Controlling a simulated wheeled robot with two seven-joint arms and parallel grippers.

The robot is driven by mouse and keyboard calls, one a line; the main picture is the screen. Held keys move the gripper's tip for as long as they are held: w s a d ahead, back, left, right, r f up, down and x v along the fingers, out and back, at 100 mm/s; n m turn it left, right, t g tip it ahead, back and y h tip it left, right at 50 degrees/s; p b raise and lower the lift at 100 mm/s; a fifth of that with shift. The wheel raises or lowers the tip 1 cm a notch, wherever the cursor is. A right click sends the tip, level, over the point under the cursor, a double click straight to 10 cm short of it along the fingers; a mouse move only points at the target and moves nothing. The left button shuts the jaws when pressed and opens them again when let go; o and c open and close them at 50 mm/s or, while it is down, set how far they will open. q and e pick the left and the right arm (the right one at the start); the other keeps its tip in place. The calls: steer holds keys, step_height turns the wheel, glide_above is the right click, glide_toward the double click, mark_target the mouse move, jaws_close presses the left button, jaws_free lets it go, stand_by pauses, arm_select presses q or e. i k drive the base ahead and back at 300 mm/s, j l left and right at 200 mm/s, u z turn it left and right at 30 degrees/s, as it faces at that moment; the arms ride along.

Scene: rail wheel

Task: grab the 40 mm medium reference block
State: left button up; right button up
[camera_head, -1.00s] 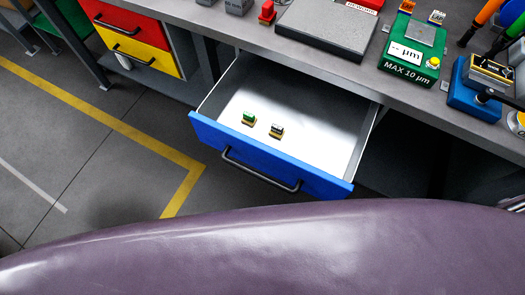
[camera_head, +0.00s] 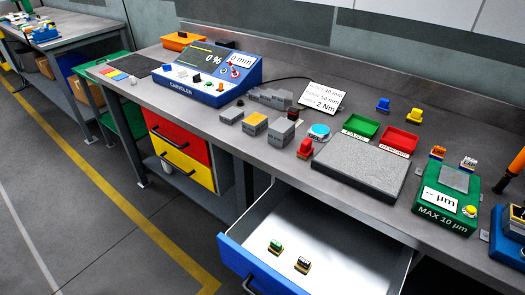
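Several grey blocks stand together on the workbench in the head view. One is a small low block (camera_head: 231,115) at the left. A middle-sized block with a yellow top (camera_head: 254,123) stands beside it. A taller grey block (camera_head: 281,132) stands to the right. A longer stepped grey piece (camera_head: 270,97) lies behind them. No size marking is readable on any block, so I cannot tell by label which is the 40 mm one. Neither of my grippers is in view.
A blue drawer (camera_head: 330,232) is pulled out below the bench, holding two small items. A blue console (camera_head: 207,73) stands left of the blocks. A red-knobbed part (camera_head: 305,148) and a grey granite plate (camera_head: 360,172) are to the right. A white sign (camera_head: 321,96) stands behind.

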mark_target(254, 124)
steer(key=i+j+z, duration=0.1)
steer(key=z, duration=1.2)
steer(key=j+z, duration=0.25)
steer(key=j, duration=0.2)
steer(key=k+j+z, duration=0.1)
steer(key=j+z, duration=0.15)
steer(key=j, duration=0.2)
steer(key=k+j+z, duration=0.1)
steer(key=j+z, duration=0.15)
steer(key=j, duration=0.15)
steer(key=k+j+z, duration=0.25)
steer(key=j, duration=0.15)
steer(key=k+j+z, duration=0.1)
steer(key=j+z, duration=0.15)
steer(key=j, duration=0.15)
steer(key=k+j+z, duration=0.25)
steer(key=i+j, duration=0.05)
steer(key=j, duration=0.05)
